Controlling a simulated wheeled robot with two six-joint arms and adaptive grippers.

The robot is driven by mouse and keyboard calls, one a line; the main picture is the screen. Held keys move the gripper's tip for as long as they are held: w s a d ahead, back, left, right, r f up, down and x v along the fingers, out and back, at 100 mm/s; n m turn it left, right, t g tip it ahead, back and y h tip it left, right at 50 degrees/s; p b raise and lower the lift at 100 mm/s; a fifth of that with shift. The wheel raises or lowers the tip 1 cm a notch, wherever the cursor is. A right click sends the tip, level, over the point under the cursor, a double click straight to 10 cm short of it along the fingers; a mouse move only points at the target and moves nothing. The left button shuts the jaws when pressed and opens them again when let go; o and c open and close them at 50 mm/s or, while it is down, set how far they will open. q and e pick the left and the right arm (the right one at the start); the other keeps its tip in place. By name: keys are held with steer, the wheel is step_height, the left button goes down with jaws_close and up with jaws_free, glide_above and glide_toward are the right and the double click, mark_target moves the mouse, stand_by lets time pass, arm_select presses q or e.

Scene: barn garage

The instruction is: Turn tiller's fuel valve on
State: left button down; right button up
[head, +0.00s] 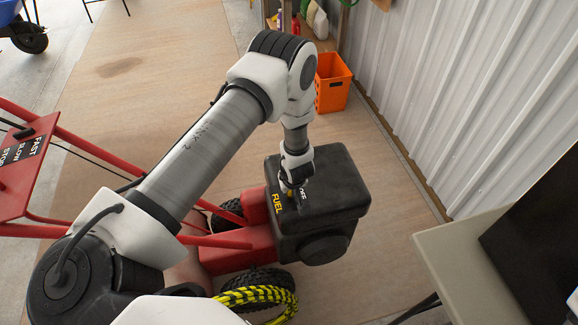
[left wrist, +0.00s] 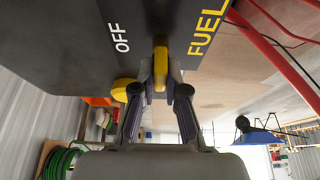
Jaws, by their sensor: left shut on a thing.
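My left gripper (head: 291,187) reaches down onto the block beside this label and mostly hides the valve. In the left wrist view, the yellow fuel valve lever (left wrist: 160,57) stands between the white OFF label (left wrist: 119,37) and the yellow FUEL label (left wrist: 207,28). My left gripper (left wrist: 160,82) is shut on the lever, one finger on each side. A rounded yellow part (left wrist: 123,90) is left of the fingers. My right gripper is not in view.
The red handlebar and its control panel (head: 22,172) are at the left. A grey table (head: 455,262) with a dark panel stands at the right. An orange bin (head: 333,83) sits by the corrugated wall (head: 465,80). Wooden floor (head: 125,110) behind the tiller is mostly clear.

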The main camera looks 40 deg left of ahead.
arm_select(q)
steer(key=c, duration=1.2)
jaws_free()
steer(key=v, duration=1.1)
steer(key=shift+r, duration=0.4)
